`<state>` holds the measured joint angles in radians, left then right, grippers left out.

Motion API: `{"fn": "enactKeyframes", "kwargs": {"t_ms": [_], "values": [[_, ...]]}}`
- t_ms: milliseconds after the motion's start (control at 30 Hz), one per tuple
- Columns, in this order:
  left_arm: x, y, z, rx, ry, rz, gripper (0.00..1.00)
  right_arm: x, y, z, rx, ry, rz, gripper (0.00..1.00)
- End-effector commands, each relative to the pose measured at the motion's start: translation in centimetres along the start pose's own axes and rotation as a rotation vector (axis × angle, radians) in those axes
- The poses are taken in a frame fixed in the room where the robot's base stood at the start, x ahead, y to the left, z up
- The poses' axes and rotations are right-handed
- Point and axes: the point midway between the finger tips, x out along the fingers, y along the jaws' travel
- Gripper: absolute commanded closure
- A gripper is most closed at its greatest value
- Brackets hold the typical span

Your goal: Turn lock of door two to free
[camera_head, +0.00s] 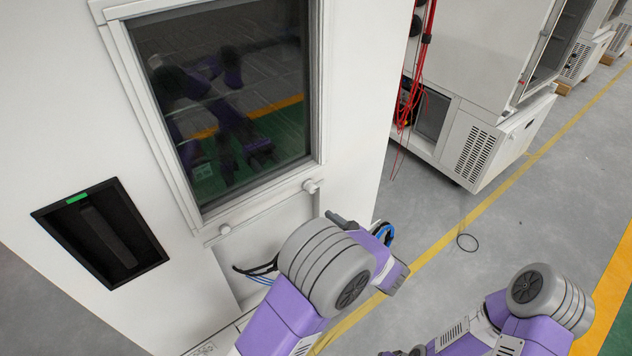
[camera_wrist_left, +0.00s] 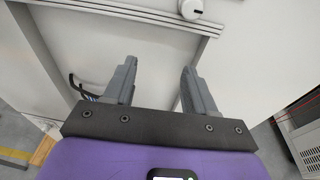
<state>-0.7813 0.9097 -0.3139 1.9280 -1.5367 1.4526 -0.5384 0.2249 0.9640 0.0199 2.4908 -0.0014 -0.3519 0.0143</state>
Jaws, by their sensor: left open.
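A white chamber door (camera_head: 108,65) with a dark window (camera_head: 225,90) fills the left of the head view. A black recessed panel (camera_head: 100,232) with a dark upright handle and a green label is left of the window. Which part is the lock of door two I cannot tell. My left gripper (camera_wrist_left: 158,68) is open and empty, below and apart from that knob. In the head view its arm mostly hides it. My right gripper is not visible.
Blue and black cables (camera_head: 258,268) hang beside the chamber's lower front. Another white cabinet (camera_head: 475,150) with red cables (camera_head: 425,55) stands to the right.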

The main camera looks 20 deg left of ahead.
Motion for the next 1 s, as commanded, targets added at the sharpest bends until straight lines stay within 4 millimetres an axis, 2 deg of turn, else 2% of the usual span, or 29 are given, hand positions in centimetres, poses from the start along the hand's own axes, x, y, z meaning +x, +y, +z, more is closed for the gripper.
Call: {"fn": "enactKeyframes", "kwargs": {"t_ms": [33, 100, 200, 633, 800, 1000], "values": [[-1.0, -1.0, 2.3, -0.004, -0.067, -0.030, 0.44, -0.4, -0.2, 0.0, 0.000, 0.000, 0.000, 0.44], [-1.7, -1.6, 4.2, -0.006, -0.130, -0.051, 0.44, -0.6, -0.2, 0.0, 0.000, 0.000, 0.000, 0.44], [-1.7, -2.1, 5.4, -0.009, -0.170, -0.061, 0.44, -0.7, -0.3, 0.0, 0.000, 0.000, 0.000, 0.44], [4.3, -2.4, 6.3, -0.010, -0.170, -0.061, 0.44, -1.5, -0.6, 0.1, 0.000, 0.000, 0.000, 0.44], [5.2, -2.5, 6.4, -0.009, -0.170, -0.062, 0.44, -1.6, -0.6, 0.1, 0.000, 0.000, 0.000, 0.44], [5.3, -2.5, 6.4, -0.009, -0.169, -0.063, 0.44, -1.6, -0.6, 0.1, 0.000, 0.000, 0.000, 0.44]]}}
